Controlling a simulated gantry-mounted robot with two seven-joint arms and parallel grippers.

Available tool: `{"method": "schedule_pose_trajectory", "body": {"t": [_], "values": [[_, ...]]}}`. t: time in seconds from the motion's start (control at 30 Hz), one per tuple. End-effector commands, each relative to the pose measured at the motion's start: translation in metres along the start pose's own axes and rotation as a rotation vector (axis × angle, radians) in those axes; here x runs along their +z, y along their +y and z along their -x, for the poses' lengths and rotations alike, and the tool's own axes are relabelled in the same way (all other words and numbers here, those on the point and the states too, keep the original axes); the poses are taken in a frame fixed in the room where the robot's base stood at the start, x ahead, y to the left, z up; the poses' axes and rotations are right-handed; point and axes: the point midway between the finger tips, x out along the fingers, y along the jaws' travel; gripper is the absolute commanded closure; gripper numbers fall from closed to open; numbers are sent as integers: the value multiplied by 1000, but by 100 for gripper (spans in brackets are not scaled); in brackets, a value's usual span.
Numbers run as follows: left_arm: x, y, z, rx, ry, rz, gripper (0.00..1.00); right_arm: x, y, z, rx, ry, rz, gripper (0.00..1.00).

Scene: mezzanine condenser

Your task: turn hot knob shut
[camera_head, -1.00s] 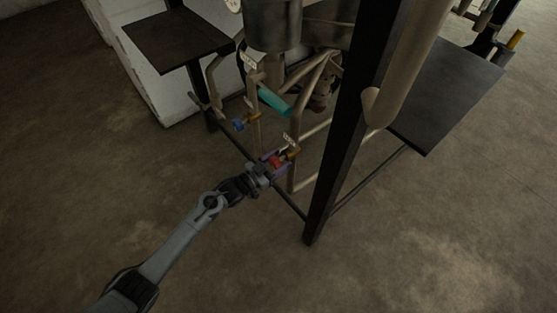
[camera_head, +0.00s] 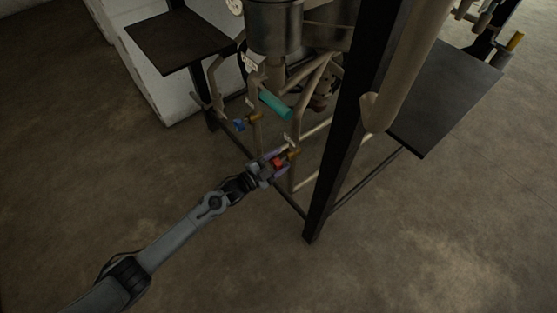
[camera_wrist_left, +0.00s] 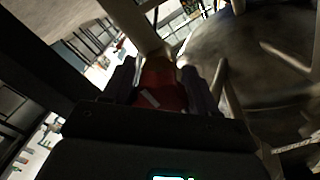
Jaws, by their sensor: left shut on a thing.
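The hot knob (camera_head: 277,162) is small and red, on a brass valve (camera_head: 292,153) on a thin pipe of the condenser frame. My left gripper (camera_head: 273,163) is at the red knob, with one finger on each side of it, shut on it. In the left wrist view the red knob (camera_wrist_left: 161,88) sits between the two dark fingers (camera_wrist_left: 163,90), with a pale mark on its face. The fingers hide its sides. My right gripper is not in view.
A blue knob (camera_head: 239,125) is on another valve to the left. A teal cylinder (camera_head: 275,103) is above. A black post (camera_head: 345,150) stands close on the right. Dark shelves are at the left (camera_head: 178,40) and right (camera_head: 450,95). Open floor lies in front.

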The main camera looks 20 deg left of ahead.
Motion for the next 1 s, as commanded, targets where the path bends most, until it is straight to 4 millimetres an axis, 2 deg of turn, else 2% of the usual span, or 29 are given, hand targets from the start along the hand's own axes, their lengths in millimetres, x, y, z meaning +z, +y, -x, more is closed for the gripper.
{"method": "schedule_pose_trajectory", "body": {"t": [0.53,0.57,0.67,1.0], "values": [[1,0,0,1,-2,-26,72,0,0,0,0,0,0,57],[1,0,0,1,-2,-25,37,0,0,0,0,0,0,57],[1,0,0,1,-2,-25,22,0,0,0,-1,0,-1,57],[0,0,2,1,-1,-24,21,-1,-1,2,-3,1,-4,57]]}}
